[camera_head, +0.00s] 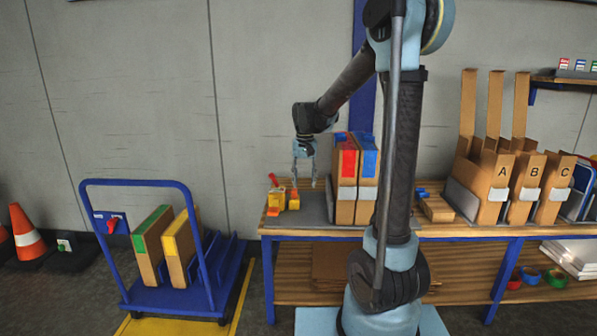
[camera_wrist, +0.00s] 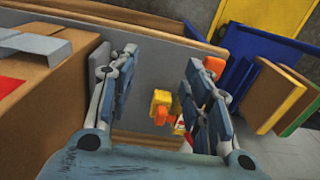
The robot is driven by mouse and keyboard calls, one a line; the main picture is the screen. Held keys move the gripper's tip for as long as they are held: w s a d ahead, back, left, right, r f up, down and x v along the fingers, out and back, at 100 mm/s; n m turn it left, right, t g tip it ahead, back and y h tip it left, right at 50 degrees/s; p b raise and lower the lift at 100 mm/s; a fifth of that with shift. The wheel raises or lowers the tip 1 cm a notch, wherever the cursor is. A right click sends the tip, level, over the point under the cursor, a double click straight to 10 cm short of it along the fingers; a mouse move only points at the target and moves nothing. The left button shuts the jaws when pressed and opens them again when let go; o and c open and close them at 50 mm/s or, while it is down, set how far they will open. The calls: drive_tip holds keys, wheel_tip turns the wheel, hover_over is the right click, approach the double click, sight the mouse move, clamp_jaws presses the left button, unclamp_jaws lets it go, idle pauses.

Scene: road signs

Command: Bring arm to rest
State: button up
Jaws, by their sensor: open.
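My gripper (camera_head: 304,172) hangs from my raised, bent arm and points down over the left part of the workbench (camera_head: 290,230). In the wrist view my gripper (camera_wrist: 160,100) has its two fingers well apart, with nothing between them. Below it on the bench are small orange and yellow objects (camera_head: 294,200), which the wrist view shows past the fingers (camera_wrist: 160,105). A cardboard box with a red top strip (camera_head: 346,180) and one with a blue strip (camera_head: 368,180) stand just to the right of my gripper, apart from it.
A blue cart (camera_head: 190,186) left of the bench carries a green-striped box (camera_head: 150,255) and a yellow-striped box (camera_head: 181,250). Open boxes marked A (camera_head: 493,190), B (camera_head: 528,185) and C (camera_head: 556,188) stand on the bench's right. A traffic cone (camera_head: 28,236) stands far left.

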drive_tip(key=s+d+f+t, duration=0.1)
drive_tip(key=s+d, duration=0.6)
drive_tip(key=s, duration=0.5)
drive_tip(key=s+d, duration=0.8)
drive_tip(key=s, duration=0.3)
drive_tip(key=s+d+f+t, duration=0.1)
drive_tip(key=s+d+f, duration=0.1)
drive_tip(key=s+f, duration=0.4)
drive_tip(key=shift+s+f+n, duration=0.15)
drive_tip(key=shift+s+n, duration=0.15)
drive_tip(key=shift+s, duration=0.75)
drive_tip(key=shift+w, duration=0.1)
drive_tip(key=shift+w+f, duration=0.2)
drive_tip(key=shift+w, duration=0.15)
drive_tip(key=shift+c, duration=0.6)
